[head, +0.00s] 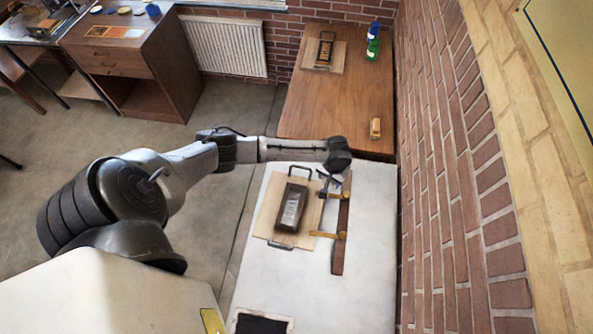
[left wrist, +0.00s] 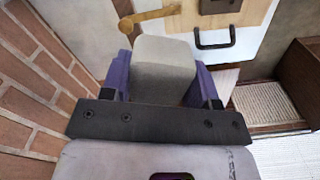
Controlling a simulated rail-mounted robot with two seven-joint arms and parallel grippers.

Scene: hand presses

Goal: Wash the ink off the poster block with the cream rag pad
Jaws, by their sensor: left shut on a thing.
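My left gripper (left wrist: 160,85) has purple fingers shut on a cream pad (left wrist: 165,62), seen in the left wrist view. In the head view this gripper (head: 331,184) is over the white table, just right of the far end of a pale board; the pad is hard to make out there. A dark block (head: 291,208) with a greyish, ink-dark face lies on that board. The block's edge also shows at the top of the left wrist view (left wrist: 219,5). The pad looks apart from the block. My right gripper is not in view.
The pale board (head: 268,218) has dark metal handles. A brown strip (head: 338,250) with wooden levers runs beside it. On the brown table (head: 300,110) stand another board with a block (head: 325,50), green and blue bottles (head: 373,45) and a small tan object (head: 375,128). A brick wall is close on the right.

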